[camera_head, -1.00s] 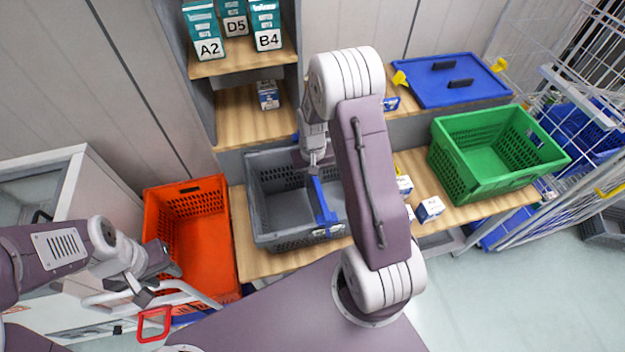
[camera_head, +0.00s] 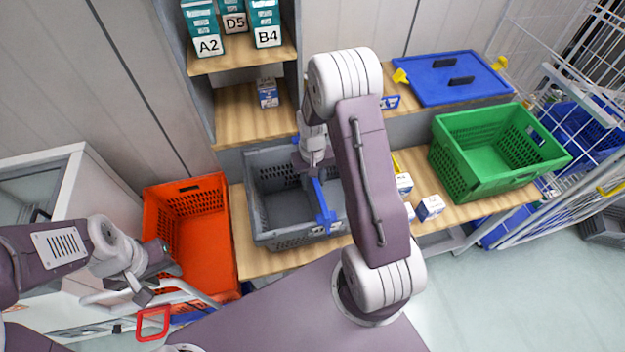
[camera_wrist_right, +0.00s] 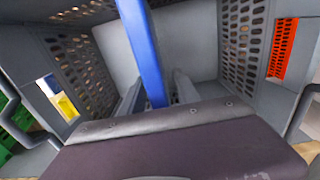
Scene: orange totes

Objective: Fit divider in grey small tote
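The grey small tote (camera_head: 268,238) stands on the wooden shelf, left of my raised right arm. The blue divider (camera_head: 322,207) lies across it, with one end at the near rim. Another bit of blue shows near the far rim. My right gripper (camera_head: 312,178) is over the tote, down at the divider. In the right wrist view the divider (camera_wrist_right: 142,50) runs between its two fingers (camera_wrist_right: 158,88), which appear closed on it. My arm hides the tote's right side. My left gripper (camera_head: 145,285) is left of the tote, away from it; its fingers are unclear.
An orange tote (camera_head: 205,240) stands left of the grey one. A green tote (camera_head: 495,150) is at right, with small boxes (camera_head: 428,207) before it. A blue lid (camera_head: 450,78) lies behind. A wire cage (camera_head: 570,110) stands far right.

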